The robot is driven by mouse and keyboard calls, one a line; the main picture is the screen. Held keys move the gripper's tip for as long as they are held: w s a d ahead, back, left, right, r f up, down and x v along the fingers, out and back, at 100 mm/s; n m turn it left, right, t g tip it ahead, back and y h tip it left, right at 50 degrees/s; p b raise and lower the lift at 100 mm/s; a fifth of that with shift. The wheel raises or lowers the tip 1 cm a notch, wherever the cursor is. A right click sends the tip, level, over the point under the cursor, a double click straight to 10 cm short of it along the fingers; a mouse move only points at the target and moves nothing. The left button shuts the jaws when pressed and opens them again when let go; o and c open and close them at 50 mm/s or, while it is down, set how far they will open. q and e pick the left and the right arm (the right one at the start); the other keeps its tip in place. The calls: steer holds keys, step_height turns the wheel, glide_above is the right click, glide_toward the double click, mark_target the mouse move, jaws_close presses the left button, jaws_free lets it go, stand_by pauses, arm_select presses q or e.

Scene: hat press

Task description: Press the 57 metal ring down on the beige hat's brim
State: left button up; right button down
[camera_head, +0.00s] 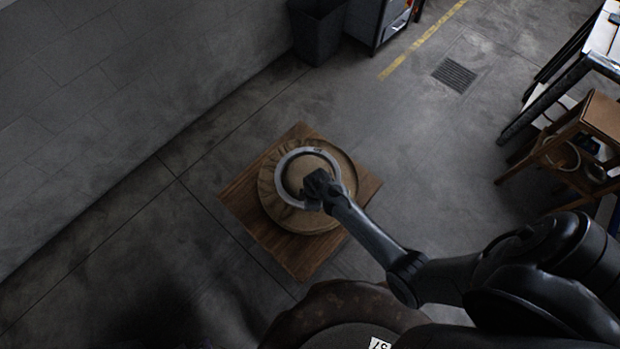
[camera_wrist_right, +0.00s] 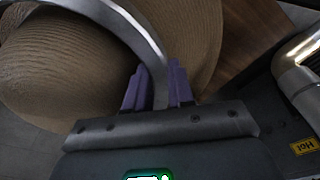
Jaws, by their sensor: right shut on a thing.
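The beige hat (camera_head: 267,195) lies on a square wooden board, and its crown (camera_wrist_right: 75,70) fills the left of the right wrist view. The grey metal ring (camera_head: 283,165) sits around the crown, over the brim. In the right wrist view the ring (camera_wrist_right: 113,14) curves across the top and down to my fingers. My right gripper (camera_head: 322,190) is shut on the ring's near right side, with purple fingertips (camera_wrist_right: 157,88) on both sides of the band. I cannot tell whether the ring touches the brim all round. My left gripper is not in view.
The wooden board (camera_head: 297,256) stands on open concrete floor. A dark round object (camera_head: 340,311) with a number label is at the bottom. A wooden stool (camera_head: 585,125) stands far right.

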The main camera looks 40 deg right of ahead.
steer(key=shift+w+f, duration=0.1)
steer(key=shift+f, duration=0.25)
stand_by(0.7)
steer(key=shift+f+b, duration=0.35)
steer(key=shift+b, duration=0.05)
stand_by(0.3)
steer(key=shift+f, duration=0.45)
stand_by(0.3)
steer(key=shift+f+b, duration=0.3)
steer(key=shift+b, duration=0.15)
stand_by(0.9)
steer(key=shift+d+f, duration=0.1)
steer(key=shift+f, duration=0.05)
stand_by(2.0)
stand_by(2.1)
